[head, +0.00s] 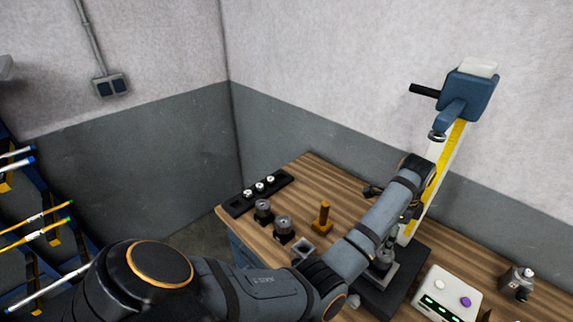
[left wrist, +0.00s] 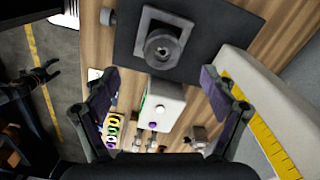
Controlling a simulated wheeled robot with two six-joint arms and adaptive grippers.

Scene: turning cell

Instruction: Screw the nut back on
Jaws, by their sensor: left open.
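My left arm reaches across the bench in the head view. Its gripper (head: 392,238) points down above a round metal part (head: 383,261) in a fixture on a black base. In the left wrist view my left gripper (left wrist: 158,82) is open and empty. The round part (left wrist: 163,48), with a hole in its top, sits in its square grey fixture (left wrist: 146,18) beyond the fingertips, apart from them. I cannot make out a separate nut on it. A dark jawed shape (left wrist: 42,76) at the left edge looks like my right gripper; its jaws are too small to judge.
A blue-headed press (head: 470,95) on a white and yellow column stands behind the fixture. A button box (head: 447,296) is right of it. A brass post (head: 322,217), dark cylinders (head: 263,208) and a black rack (head: 240,206) with small silver pieces stand left on the bench.

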